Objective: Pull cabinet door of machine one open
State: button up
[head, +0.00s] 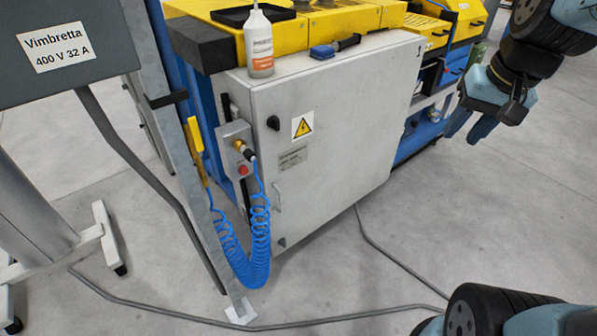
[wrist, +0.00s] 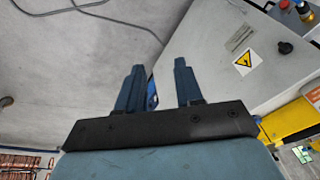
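The cabinet door (head: 345,130) is a large light-grey panel marked 1 at its top right, under the yellow machine top. It looks shut. It carries a yellow warning sign (head: 302,124), a black knob (head: 273,122) above and another below, and a small pale handle (head: 277,198) near its left edge. In the wrist view the door (wrist: 205,45) fills the upper right, upside down, with the sign (wrist: 243,62). My gripper (head: 468,128) is right of the door in the head view, apart from the handle. Its two blue fingers (wrist: 159,75) are spread, with nothing between them.
A control box (head: 237,148) with a coiled blue hose (head: 258,235) hangs left of the door. A white bottle (head: 259,45) and a blue-ended brush (head: 325,51) sit on top. A grey post (head: 190,180) stands at left.

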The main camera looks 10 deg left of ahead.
jog(key=w+a+f+m+g+y, duration=0.25)
jog(key=w+a+f, duration=0.4)
jog(key=f, duration=0.45)
jog(key=w+a+f+m+g+y, duration=0.2)
jog(key=w+a+f+g+y, duration=0.4)
jog(key=f, duration=0.5)
jog(key=w+a+f+m+t+y, duration=0.1)
jog(key=a+f+m+t+y, duration=0.3)
jog(key=f, duration=0.5)
jog(key=w+a+f+m+t+y, duration=0.1)
jog(key=w+a+f+m, duration=0.1)
jog(key=a+f+m, duration=0.35)
jog(key=w+a+f+m+t+y, duration=0.1)
jog(key=a+f+m+t+y, duration=0.3)
jog(key=f, duration=0.7)
jog(key=w+a+g+h, duration=0.1)
jog(key=w+a, duration=0.1)
jog(key=a, duration=1)
jog(key=shift+f+m, duration=0.2)
jog(key=shift+m, duration=0.2)
grip_shut()
